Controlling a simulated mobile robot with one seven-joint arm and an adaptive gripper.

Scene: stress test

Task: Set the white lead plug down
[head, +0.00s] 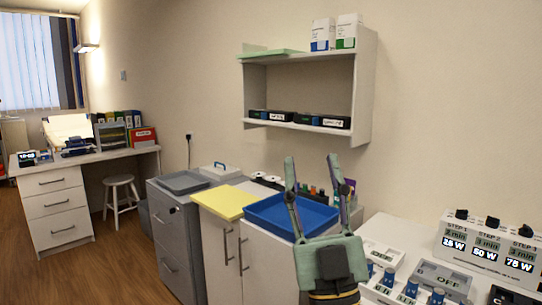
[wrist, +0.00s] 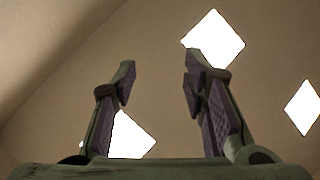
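My gripper (head: 311,160) is raised upright in front of the counter in the head view, its two fingers spread apart. The wrist view also shows my gripper (wrist: 160,64) open, with nothing between the fingers and only a plain surface with bright diamond-shaped patches beyond. I cannot make out a white lead plug in either view. My gripper and wrist hide part of the counter behind them.
A blue tray (head: 262,213) and a yellow board (head: 225,202) lie on the cabinets behind my gripper. A wall shelf (head: 295,125) is above. Floor at left is clear.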

